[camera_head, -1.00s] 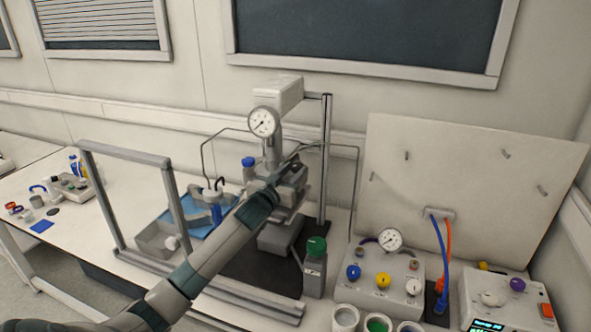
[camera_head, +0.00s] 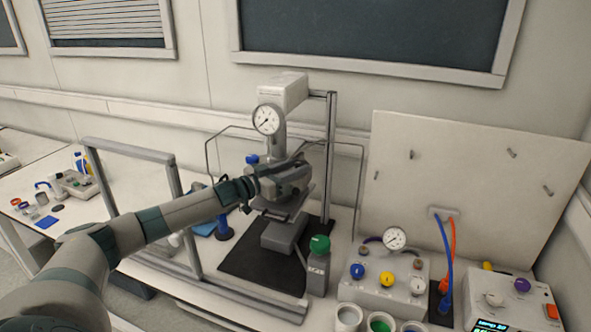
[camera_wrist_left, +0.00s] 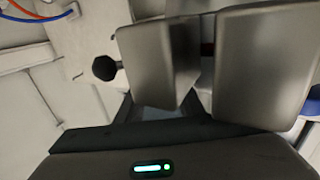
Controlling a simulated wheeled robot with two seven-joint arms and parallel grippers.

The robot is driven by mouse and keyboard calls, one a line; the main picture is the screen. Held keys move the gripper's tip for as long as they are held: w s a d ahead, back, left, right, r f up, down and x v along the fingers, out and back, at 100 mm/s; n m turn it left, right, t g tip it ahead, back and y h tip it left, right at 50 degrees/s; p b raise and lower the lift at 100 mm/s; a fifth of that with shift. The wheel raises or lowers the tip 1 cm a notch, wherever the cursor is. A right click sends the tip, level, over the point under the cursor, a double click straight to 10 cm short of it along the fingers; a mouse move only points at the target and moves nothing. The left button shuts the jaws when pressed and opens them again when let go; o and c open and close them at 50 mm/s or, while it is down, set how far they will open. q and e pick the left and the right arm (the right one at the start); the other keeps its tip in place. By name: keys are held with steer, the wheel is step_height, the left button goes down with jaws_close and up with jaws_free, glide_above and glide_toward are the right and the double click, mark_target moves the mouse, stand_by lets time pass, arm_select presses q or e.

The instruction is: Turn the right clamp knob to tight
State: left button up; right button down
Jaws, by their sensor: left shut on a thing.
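The pressure reactor stands at the middle of the bench in the head view, with its round gauge (camera_head: 267,119) on top. My left gripper (camera_head: 300,178) is at the reactor body just below the gauge and hides much of it. In the left wrist view the two grey fingers (camera_wrist_left: 205,65) are close together with a narrow dark gap. They are shut on the right clamp knob, which the fingers almost wholly hide. A black round knob (camera_wrist_left: 104,68) shows beside the fingers in the wrist view. My right gripper is not in view.
A grey frame (camera_head: 130,150) stands left of the reactor, and a post (camera_head: 330,150) rises behind it.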

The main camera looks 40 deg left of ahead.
arm_select(q)
steer(key=shift+a+m+h, duration=0.15)
steer(key=shift+m+h, duration=0.25)
steer(key=shift+h, duration=0.2)
steer(key=o, duration=0.9)
steer(key=shift+o, duration=0.8)
steer(key=shift+r, duration=0.1)
steer(key=shift+w+d+n+y, duration=0.1)
steer(key=shift+d+n+y, duration=0.15)
steer(key=shift+n+y, duration=0.5)
steer(key=shift+d+n+t+y+p, duration=0.15)
steer(key=shift+n+y, duration=0.2)
steer(key=shift+y, duration=0.35)
steer(key=shift+n+t+y+p, duration=0.15)
steer(key=shift+n+y, duration=0.15)
steer(key=shift+y, duration=0.35)
